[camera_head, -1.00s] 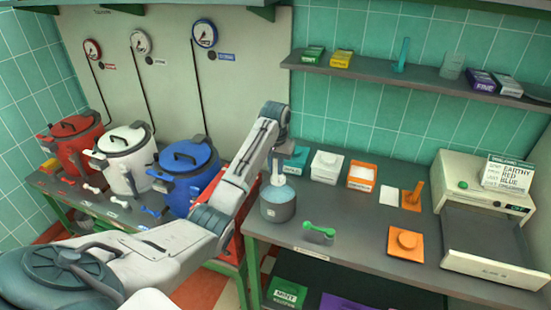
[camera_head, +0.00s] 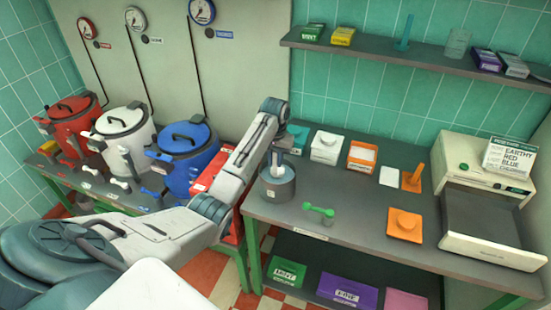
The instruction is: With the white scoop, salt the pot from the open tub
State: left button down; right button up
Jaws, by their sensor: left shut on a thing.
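My left gripper (camera_head: 280,153) is over the grey pot (camera_head: 277,188), at the left end of the front bench. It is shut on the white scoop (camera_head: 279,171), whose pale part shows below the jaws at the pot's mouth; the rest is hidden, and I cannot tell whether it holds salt. The pot is upright with bluish liquid inside. The open orange tub (camera_head: 361,159) with white contents stands further right along the back. My right gripper is not in view.
A green double-ended scoop (camera_head: 318,211) lies right of the pot. A white tub (camera_head: 326,148), an orange stand (camera_head: 411,180) and a white machine (camera_head: 487,200) line the bench. Red, white and blue kettles (camera_head: 185,155) stand left.

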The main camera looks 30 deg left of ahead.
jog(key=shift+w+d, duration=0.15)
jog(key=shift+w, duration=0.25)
pick_arm(q)
jog(key=shift+f, duration=0.9)
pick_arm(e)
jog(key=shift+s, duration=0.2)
pick_arm(q)
jog(key=shift+r, duration=0.1)
